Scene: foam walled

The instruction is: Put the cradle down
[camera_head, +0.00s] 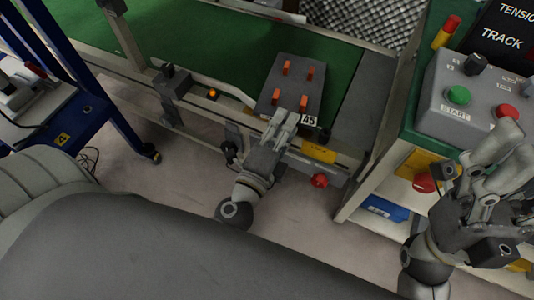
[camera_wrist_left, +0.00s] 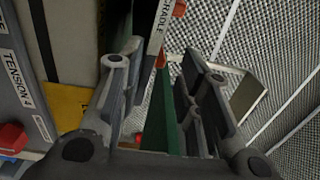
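The cradle (camera_head: 292,82) is a dark flat plate with several orange pegs and a white "A5" label on its near edge. It is at the green conveyor belt (camera_head: 190,50) in the head view. In the left wrist view its white "CRADLE" label (camera_wrist_left: 163,22) shows edge-on at the top. My left gripper (camera_head: 284,118) is at the cradle's near edge. Its fingers are apart, with a gap between the label and the right finger in the wrist view. My right gripper (camera_head: 520,148) is empty, fingers apart, over the control box at the right.
A grey control box (camera_head: 455,100) with green and red buttons stands at the right. Below is a shelf with a blue bin (camera_head: 384,208). A red knob (camera_head: 320,180) sticks out from the conveyor's front. A blue frame (camera_head: 100,100) stands at the left. The belt left of the cradle is clear.

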